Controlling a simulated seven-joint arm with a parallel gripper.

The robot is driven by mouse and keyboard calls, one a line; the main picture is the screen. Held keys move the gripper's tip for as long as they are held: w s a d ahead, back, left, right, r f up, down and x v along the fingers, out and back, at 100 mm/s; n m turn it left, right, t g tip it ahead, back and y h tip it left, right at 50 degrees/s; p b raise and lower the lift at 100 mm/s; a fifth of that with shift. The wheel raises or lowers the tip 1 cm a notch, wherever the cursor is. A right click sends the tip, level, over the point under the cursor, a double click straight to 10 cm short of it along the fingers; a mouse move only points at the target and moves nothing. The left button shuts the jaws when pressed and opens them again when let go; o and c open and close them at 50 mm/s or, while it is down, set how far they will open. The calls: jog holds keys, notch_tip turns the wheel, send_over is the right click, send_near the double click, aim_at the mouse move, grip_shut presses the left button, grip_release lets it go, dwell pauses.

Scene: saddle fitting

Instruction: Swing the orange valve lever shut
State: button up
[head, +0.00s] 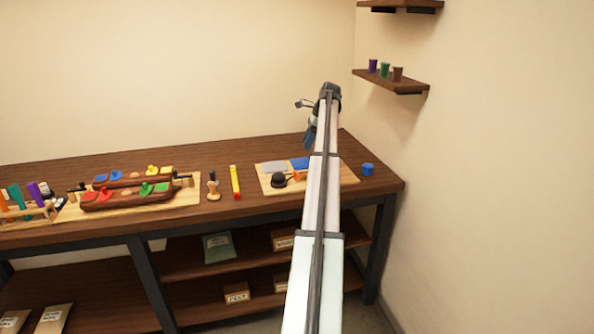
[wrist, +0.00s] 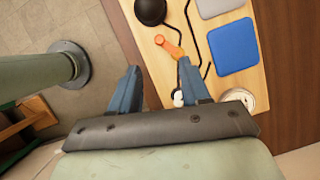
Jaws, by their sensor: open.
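The orange valve lever (wrist: 168,46) shows in the wrist view just beyond my fingertips, beside a black dome (wrist: 150,10). It shows small in the head view (head: 298,176), partly behind my arm. My gripper (wrist: 158,65) is open, with its two blue fingers apart and nothing between them. The right fingertip appears close to the lever's near end; I cannot tell whether they touch. In the head view my gripper (head: 309,137) appears above the bench, and its fingers are partly hidden by the arm.
The light wooden board (head: 346,174) also carries a blue pad (wrist: 234,47), a grey pad (head: 273,168) and dark bent lines. A blue cup (head: 367,169) stands right of the board. A yellow-red bar (head: 235,182) and a wooden-handled tool (head: 213,186) stand to the left.

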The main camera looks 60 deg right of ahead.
jog(key=x, duration=1.3)
jog(key=shift+s+d+f, duration=0.15)
jog(key=shift+s+f, duration=0.15)
grip_shut()
